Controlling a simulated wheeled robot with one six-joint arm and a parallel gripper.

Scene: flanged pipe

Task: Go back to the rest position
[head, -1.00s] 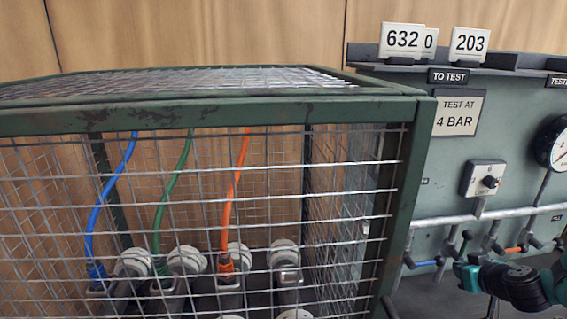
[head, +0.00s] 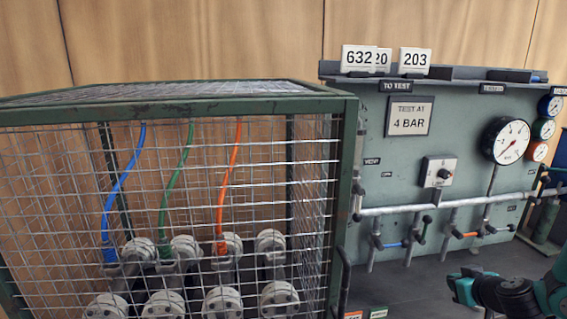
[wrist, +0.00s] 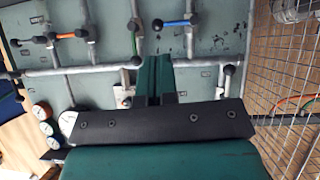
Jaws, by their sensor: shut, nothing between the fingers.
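My gripper (head: 460,286), teal and black, is at the lower right of the head view, in front of the grey-green test panel (head: 405,165). It is shut and empty, apart from the panel's pipes. In the wrist view its teal fingers (wrist: 154,78) lie together beyond a black plate, pointing towards the panel.
A green-framed mesh cage (head: 348,190) stands left, holding several flanged pipes with blue, green and orange hoses. The panel carries a large gauge (head: 506,140), a knob (head: 439,172), a grey pipe (head: 440,206) with small coloured valve handles, and number plates (head: 415,61) on top.

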